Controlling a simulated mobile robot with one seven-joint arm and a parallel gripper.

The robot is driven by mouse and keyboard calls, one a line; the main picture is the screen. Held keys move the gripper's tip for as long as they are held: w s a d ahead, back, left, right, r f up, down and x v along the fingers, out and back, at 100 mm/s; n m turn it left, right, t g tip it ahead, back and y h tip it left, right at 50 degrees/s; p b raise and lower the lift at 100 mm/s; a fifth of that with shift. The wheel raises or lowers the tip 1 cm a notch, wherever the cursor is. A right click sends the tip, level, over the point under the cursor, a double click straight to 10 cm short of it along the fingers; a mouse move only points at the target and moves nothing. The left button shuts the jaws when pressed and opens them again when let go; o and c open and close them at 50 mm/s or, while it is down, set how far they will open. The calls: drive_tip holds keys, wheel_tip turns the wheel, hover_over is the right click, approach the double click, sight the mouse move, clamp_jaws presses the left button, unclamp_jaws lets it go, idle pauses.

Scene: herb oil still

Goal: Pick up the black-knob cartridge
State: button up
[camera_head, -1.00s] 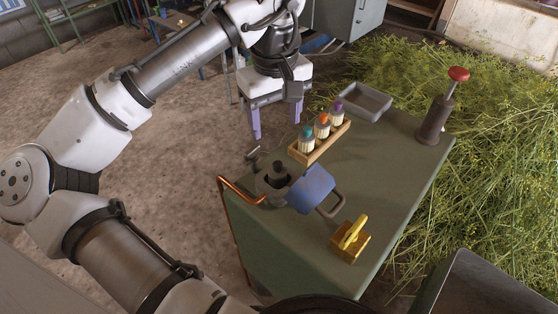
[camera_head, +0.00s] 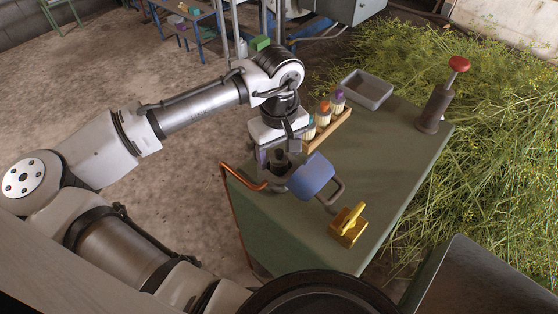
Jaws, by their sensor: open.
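The black-knob cartridge (camera_head: 280,158) stands in the round grey housing of the still at the left edge of the green table. Only its dark upper part shows; the rest is hidden in the housing and behind my gripper. My gripper (camera_head: 279,156) points down over it with its purple-tipped fingers apart. One finger appears on each side of the knob, but I cannot tell whether either touches it. Nothing is visibly held.
A blue lid (camera_head: 312,176) with a grey handle is right beside the housing. A copper pipe (camera_head: 240,178) bends along the left edge. A wooden rack (camera_head: 333,131) holds coloured-cap cartridges. A yellow block (camera_head: 348,228), a grey tray (camera_head: 367,88) and a red-knobbed tool (camera_head: 435,108) stand on the table (camera_head: 385,170).

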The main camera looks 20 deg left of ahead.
drive_tip(key=shift+f, duration=0.65)
drive_tip(key=c, duration=1.1)
